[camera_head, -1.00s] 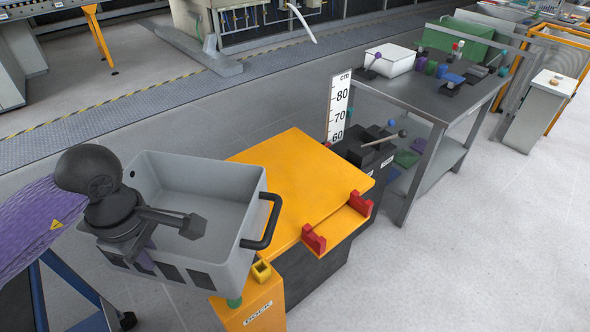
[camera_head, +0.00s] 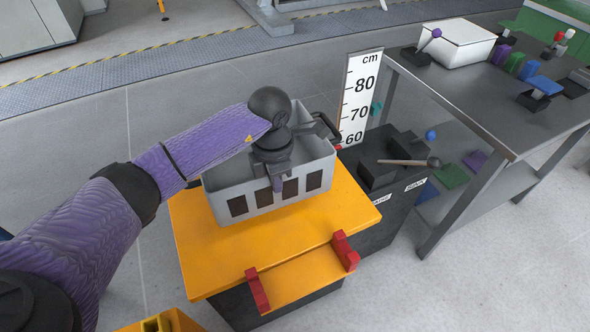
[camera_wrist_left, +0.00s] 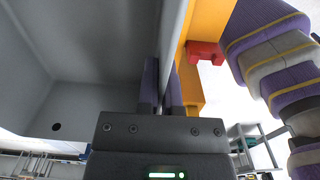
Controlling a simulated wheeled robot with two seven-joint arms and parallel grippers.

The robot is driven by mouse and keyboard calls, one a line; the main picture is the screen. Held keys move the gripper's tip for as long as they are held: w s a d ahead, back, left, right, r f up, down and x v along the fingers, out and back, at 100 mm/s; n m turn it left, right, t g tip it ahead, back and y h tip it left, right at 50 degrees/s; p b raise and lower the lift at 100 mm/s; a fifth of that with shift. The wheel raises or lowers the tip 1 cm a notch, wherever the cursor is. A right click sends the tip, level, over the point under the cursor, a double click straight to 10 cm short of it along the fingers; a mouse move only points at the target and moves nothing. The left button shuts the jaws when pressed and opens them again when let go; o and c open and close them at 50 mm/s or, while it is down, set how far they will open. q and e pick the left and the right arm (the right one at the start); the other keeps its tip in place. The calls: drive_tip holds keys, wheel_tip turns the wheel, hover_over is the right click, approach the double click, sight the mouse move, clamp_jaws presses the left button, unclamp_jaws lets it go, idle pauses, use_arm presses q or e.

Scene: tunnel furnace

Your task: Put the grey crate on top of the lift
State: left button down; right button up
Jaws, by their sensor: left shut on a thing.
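The grey crate (camera_head: 238,192) is over the back part of the lift's orange top (camera_head: 265,243), upright and open side up. I cannot tell whether its base touches the top or hangs just above it. My left gripper (camera_head: 277,180) is shut on the crate's near wall; the left wrist view shows the two fingers (camera_wrist_left: 161,88) on either side of the grey wall (camera_wrist_left: 168,45).
Red stops (camera_head: 345,250) stand at the lift's front edge. A height scale (camera_head: 358,98) stands behind it, close to the crate's handle. A black control box with a lever (camera_head: 408,162) is at the right, and a grey table (camera_head: 450,95) with a white box (camera_head: 458,43) lies beyond.

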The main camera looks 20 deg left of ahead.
sight(280, 206)
use_arm(q)
drive_tip(key=shift+w+d+f+b, duration=0.1)
drive_tip(key=shift+w+f+b, duration=0.15)
drive_tip(key=shift+f, duration=0.25)
drive_tip(key=shift+w+f+b, duration=0.15)
drive_tip(key=shift+w+f, duration=0.05)
drive_tip(key=shift+f, duration=0.3)
drive_tip(key=f+b, duration=0.2)
drive_tip(key=f, duration=0.2)
drive_tip(key=f+b, duration=0.2)
drive_tip(key=f, duration=0.2)
drive_tip(key=shift+s+f, duration=0.2)
drive_tip(key=shift+f, duration=0.05)
use_arm(e)
wheel_tip(280, 206, down, 4)
drive_tip(key=s+f, duration=0.1)
drive_tip(key=s, duration=0.1)
use_arm(q)
drive_tip(key=shift+w+f, duration=0.1)
drive_tip(key=c, duration=0.8)
unclamp_jaws()
drive_tip(key=shift+r, duration=0.25)
wheel_tip(280, 206, up, 12)
drive_tip(key=p, duration=0.5)
drive_tip(key=shift+p, duration=0.35)
use_arm(e)
wheel_tip(280, 206, up, 6)
drive_tip(key=w, duration=0.1)
drive_tip(key=shift+w+d, duration=0.15)
drive_tip(key=shift+w, duration=0.25)
